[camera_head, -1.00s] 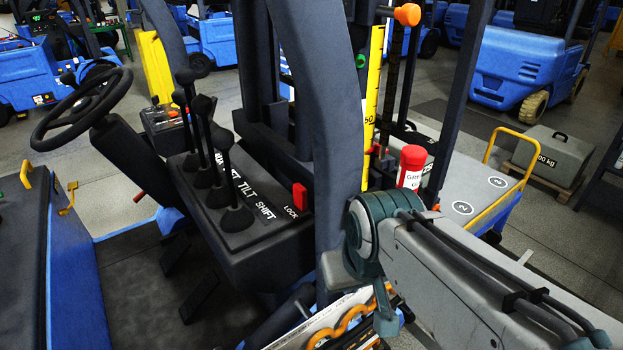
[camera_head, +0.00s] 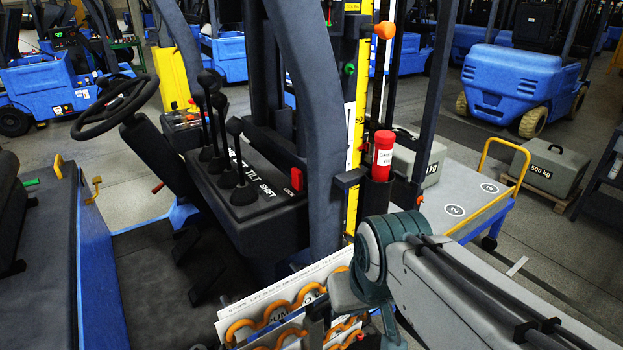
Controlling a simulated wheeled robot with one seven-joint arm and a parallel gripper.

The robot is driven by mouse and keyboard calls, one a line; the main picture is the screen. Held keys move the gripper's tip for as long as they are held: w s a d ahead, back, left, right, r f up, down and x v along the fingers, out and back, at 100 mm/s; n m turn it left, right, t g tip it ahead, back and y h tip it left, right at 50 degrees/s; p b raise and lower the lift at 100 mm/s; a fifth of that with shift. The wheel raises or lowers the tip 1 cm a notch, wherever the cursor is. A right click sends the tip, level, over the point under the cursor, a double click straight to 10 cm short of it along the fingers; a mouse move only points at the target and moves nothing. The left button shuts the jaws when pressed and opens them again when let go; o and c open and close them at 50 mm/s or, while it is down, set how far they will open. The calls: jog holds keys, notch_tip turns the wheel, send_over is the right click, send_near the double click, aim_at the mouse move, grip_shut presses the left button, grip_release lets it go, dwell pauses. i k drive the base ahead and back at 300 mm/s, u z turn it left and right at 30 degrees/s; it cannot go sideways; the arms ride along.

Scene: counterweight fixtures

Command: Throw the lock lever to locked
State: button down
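The lock lever (camera_head: 297,179) is a small red upright tab at the right end of the black lever console (camera_head: 262,215). The word LOCK is printed on the console beside it. It stands close to the dark curved post (camera_head: 318,120). My arm comes in from the lower right, and its elbow is well to the right of and below the lever. Past the elbow the arm drops toward the bottom edge. I cannot make out my gripper's fingers. Nothing of mine touches the lever.
Several black-knobbed levers (camera_head: 236,127) stand left of the lock lever. A red-capped canister (camera_head: 383,155) is right of the post. A grey cart (camera_head: 465,190) with a yellow handle stands at right.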

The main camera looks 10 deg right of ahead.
aim_at(297, 175)
jog(key=z, duration=2.3)
jog(key=i, duration=1.55)
jog(key=u, duration=2.95)
jog(key=i, duration=0.5)
jog(key=u, duration=0.05)
